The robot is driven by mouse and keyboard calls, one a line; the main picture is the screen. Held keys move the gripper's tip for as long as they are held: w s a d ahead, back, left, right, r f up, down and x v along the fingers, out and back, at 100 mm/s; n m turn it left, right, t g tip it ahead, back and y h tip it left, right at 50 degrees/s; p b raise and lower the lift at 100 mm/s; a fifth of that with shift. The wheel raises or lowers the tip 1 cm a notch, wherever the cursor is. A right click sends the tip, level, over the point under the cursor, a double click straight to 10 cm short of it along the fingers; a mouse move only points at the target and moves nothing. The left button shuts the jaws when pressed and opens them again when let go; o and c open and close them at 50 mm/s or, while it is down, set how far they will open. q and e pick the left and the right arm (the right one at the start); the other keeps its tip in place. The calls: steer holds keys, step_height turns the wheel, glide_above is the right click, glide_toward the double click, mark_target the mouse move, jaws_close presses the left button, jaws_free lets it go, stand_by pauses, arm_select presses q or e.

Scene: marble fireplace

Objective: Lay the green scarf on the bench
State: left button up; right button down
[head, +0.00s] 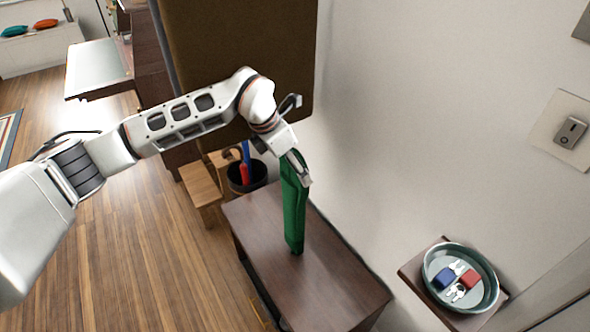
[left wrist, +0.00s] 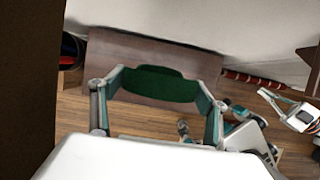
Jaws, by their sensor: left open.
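The green scarf (head: 294,205) is a long narrow strip, upright over the dark wooden bench (head: 335,285). Its lower end is at the bench top and seems to touch it. My left gripper (head: 298,168) is at the scarf's upper end. In the left wrist view its fingers (left wrist: 160,88) stand wide apart, with the scarf (left wrist: 160,84) between them and the bench (left wrist: 125,50) below. White parts with teal pads, probably my right gripper (left wrist: 205,120), show low at the right there; their opening is unclear. The right gripper is not in the head view.
A dark bin (head: 262,180) with red and blue things stands behind the bench, beside a small wooden step (head: 198,186). A round tray (head: 490,295) with keys sits on a wall shelf at right. A brown panel (head: 235,50) rises behind my arm. Most of the bench top is bare.

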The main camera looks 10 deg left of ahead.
arm_select(q)
steer(key=p+v, duration=0.1)
steer(key=v, duration=0.9)
